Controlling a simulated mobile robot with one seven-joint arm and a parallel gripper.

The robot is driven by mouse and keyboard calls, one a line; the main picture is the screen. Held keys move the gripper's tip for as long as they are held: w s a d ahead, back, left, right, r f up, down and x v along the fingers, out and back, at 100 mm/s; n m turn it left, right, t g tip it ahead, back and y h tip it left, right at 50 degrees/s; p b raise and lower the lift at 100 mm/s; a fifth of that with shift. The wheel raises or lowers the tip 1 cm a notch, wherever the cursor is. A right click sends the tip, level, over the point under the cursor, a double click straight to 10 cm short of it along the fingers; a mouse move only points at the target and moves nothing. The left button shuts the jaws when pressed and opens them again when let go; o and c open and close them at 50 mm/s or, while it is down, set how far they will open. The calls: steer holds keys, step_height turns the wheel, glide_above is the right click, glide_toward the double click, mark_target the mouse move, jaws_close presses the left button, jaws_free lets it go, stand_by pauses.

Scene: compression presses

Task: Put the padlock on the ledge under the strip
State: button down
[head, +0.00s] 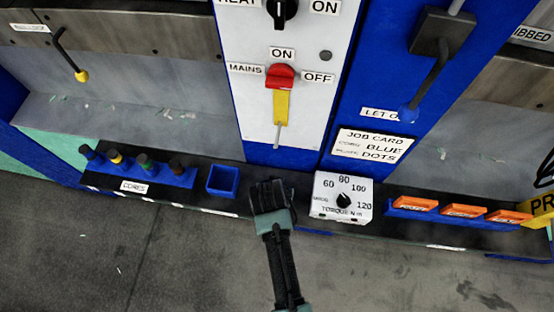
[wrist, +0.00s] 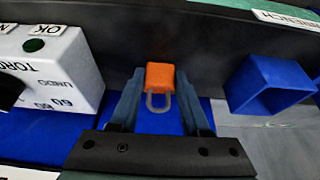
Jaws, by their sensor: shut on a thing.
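The padlock, with an orange body (wrist: 160,76) and a grey shackle, is between the fingertips of my gripper (wrist: 160,88) in the wrist view. The fingers are shut on it, and its shackle points towards the palm. A blue surface (wrist: 158,118) shows below it; contact between them cannot be told. In the head view my gripper (head: 270,194) is over the dark ledge (head: 210,201) below the white panel and hides the padlock. A yellow strip (head: 280,108) hangs below the red mains switch (head: 280,77) on that panel.
A blue open box (head: 222,181) stands left of my gripper. The white torque box (head: 342,197) stands close on its right. A blue rack of cores (head: 140,170) is farther left. Orange pieces (head: 462,211) lie in a blue holder at right. A job card (head: 371,145) is on the blue panel.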

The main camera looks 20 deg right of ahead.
steer(key=shift+f, duration=0.1)
steer(key=shift+c, duration=1.8)
jaws_free()
steer(key=p+v, duration=0.1)
steer(key=v, duration=1.1)
steer(key=shift+d, duration=0.1)
